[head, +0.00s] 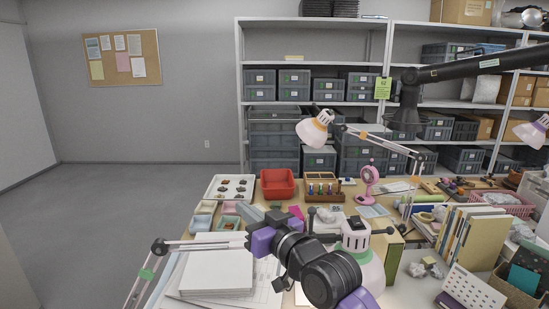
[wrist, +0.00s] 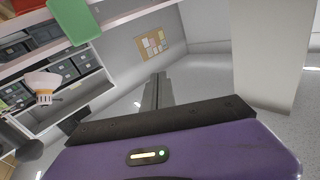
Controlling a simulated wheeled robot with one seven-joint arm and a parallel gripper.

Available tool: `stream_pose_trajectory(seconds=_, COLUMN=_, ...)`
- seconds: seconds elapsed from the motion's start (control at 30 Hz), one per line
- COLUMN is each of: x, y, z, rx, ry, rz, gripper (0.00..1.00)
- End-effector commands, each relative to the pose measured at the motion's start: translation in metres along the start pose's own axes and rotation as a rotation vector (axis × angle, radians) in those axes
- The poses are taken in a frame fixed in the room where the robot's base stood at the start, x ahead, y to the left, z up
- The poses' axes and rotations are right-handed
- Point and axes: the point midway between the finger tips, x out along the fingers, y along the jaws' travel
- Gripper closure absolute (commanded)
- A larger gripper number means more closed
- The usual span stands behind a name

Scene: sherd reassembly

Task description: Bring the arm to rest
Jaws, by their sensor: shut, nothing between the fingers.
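My gripper (head: 244,208) is held above the front of the worktable (head: 204,212), its grey fingers pointing away toward the back left. In the wrist view the two fingers (wrist: 158,78) lie together, shut, with nothing between them. The purple and black arm links reach in from the bottom of the head view. The arm hides part of the table behind it.
A white tray of sherds (head: 221,188), a red bin (head: 278,183) and a wooden rack (head: 324,190) stand beyond my gripper. A paper stack (head: 217,271) lies at front left. A pink fan (head: 369,181) and lamp (head: 314,131) stand behind. Open floor (head: 100,210) lies left.

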Motion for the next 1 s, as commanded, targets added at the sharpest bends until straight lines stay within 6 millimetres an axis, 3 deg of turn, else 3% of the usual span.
stream_pose_trajectory(seconds=0.03, x=-0.012, y=-0.004, z=0.01, rx=0.032, ry=0.039, rz=0.015, gripper=1.0)
stream_pose_trajectory(seconds=0.27, x=-0.073, y=-0.005, z=0.035, rx=0.115, ry=0.203, rz=0.123, gripper=1.0)
stream_pose_trajectory(seconds=0.47, x=-0.14, y=-0.001, z=0.065, rx=0.155, ry=0.296, rz=0.248, gripper=1.0)
stream_pose_trajectory(seconds=0.77, x=-0.255, y=-0.002, z=0.114, rx=0.149, ry=0.346, rz=0.447, gripper=1.0)
stream_pose_trajectory(seconds=1.0, x=-0.35, y=-0.015, z=0.147, rx=0.094, ry=0.307, rz=0.58, gripper=1.0)
